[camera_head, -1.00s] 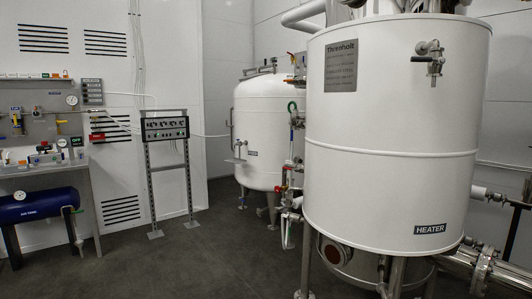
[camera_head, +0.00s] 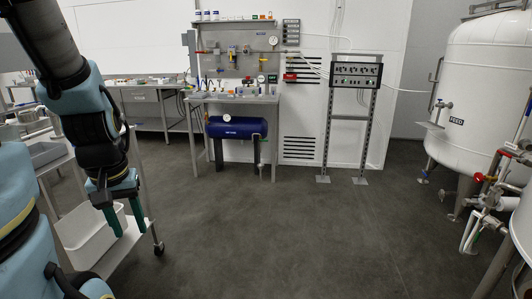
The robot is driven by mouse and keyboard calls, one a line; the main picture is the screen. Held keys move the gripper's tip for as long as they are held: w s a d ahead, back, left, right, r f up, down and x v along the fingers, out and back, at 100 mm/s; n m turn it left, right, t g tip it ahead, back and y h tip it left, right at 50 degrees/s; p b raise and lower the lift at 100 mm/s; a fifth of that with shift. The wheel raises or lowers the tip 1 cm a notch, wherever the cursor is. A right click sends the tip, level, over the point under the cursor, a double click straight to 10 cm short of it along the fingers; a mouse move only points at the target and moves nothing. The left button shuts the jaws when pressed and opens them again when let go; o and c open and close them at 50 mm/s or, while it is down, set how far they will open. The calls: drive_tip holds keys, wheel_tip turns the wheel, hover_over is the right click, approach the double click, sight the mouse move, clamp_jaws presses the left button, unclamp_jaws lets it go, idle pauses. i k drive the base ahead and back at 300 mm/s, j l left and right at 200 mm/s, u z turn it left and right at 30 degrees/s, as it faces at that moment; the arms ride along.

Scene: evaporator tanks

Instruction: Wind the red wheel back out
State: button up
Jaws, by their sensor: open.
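A small red part (camera_head: 479,177) shows at the right, on the pipework beside the white FEED tank (camera_head: 482,85). It is too small to tell whether it is a wheel. Another red part (camera_head: 290,76) is by the right end of the wall bench; its shape is also unclear. My gripper (camera_head: 121,215) hangs at the lower left, fingers pointing down, open and empty. It is far from both red parts, in front of a white bin.
A steel cart (camera_head: 141,236) with a white bin (camera_head: 92,234) stands by my arm. A blue tank (camera_head: 237,127) sits under the instrument bench (camera_head: 236,98). A control stand (camera_head: 356,77) stands right of it. The middle floor is clear.

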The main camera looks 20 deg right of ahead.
sight(478, 177)
drive_tip(key=i+l+z, duration=0.6)
drive_tip(key=l+z, duration=0.25)
drive_tip(key=i+l+z, duration=0.2)
drive_tip(key=i+z, duration=0.2)
drive_tip(key=i+l+z, duration=0.15)
drive_tip(key=i+z, duration=0.25)
drive_tip(key=i+j+z, duration=0.2)
drive_tip(key=i, duration=1.7)
drive_tip(key=i+j+z, duration=0.1)
drive_tip(key=i+z, duration=0.3)
drive_tip(key=i+j+z, duration=0.2)
drive_tip(key=i+z, duration=0.2)
drive_tip(key=i+j+z, duration=0.4)
drive_tip(key=i+l, duration=0.05)
